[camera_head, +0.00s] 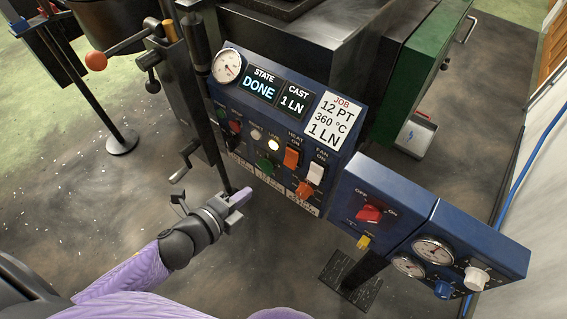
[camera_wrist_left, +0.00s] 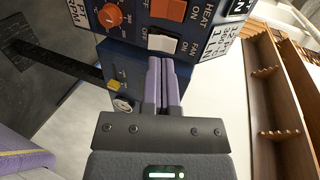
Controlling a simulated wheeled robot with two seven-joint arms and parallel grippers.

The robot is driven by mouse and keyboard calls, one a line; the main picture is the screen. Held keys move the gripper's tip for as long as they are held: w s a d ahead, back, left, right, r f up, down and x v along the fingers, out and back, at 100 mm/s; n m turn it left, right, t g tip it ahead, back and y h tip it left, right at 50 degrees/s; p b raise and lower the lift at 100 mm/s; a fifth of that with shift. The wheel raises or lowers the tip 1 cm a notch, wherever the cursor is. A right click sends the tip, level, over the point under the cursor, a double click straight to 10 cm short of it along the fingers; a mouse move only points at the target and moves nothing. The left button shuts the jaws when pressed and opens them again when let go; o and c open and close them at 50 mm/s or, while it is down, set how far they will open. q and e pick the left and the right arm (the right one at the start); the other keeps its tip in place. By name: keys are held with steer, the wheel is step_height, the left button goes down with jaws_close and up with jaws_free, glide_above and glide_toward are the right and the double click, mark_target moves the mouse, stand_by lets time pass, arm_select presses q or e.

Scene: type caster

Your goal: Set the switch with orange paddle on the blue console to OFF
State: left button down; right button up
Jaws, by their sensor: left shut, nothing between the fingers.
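The blue console (camera_head: 340,143) carries a switch with an orange paddle (camera_head: 291,158) under the label HEAT ON. The same orange paddle shows at the top edge of the left wrist view (camera_wrist_left: 168,9), partly cut off. I cannot tell surely which way it is tipped. A white FAN paddle (camera_head: 315,173) sits to its right in the head view. My left gripper (camera_head: 241,197) is shut and empty, below and left of the switches in the head view. In the left wrist view its lilac fingertips (camera_wrist_left: 162,65) point toward the white paddle.
An orange knob (camera_head: 305,189) sits below the FAN switch, and a green button (camera_head: 265,166) below a lit lamp (camera_head: 273,145). A second blue box with a red switch (camera_head: 369,213) and gauges (camera_head: 432,250) stands right. A crank handle (camera_head: 184,162) juts out left of the console.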

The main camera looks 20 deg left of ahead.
mark_target(288, 162)
arm_select(q)
steer(key=b+x, duration=0.3)
steer(key=x, duration=0.3)
steer(key=b+x, duration=0.2)
steer(key=x, duration=0.5)
steer(key=shift+f+b, duration=0.25)
steer(key=shift+b, duration=0.15)
steer(key=shift+w+d, duration=0.15)
steer(key=shift+w, duration=0.3)
arm_select(e)
step_height(288, 162, down, 6)
steer(key=s, duration=0.1)
steer(key=shift+s+g, duration=0.3)
steer(key=shift+r, duration=0.1)
